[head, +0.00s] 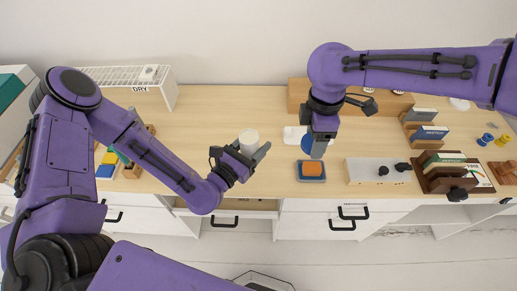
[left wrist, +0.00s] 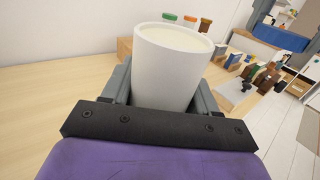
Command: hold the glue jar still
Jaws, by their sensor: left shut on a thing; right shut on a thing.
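The glue jar (head: 248,141) is a white cup with an open top, held above the desk by my left gripper (head: 251,156). In the left wrist view the white jar (left wrist: 172,70) stands nearly upright between the two grey fingers, with a pale cream surface inside its rim. My right gripper (head: 318,150) points down over the desk, to the right of the jar and apart from it. It is shut on what looks like a blue round thing (head: 306,144), partly hidden by the fingers.
An orange-topped blue block (head: 311,170) lies on the desk below my right gripper. A white panel with black knobs (head: 375,171) and a brown book rack (head: 450,178) stand to the right. A drawer (head: 236,206) below the jar is partly open. A white rack (head: 128,82) stands back left.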

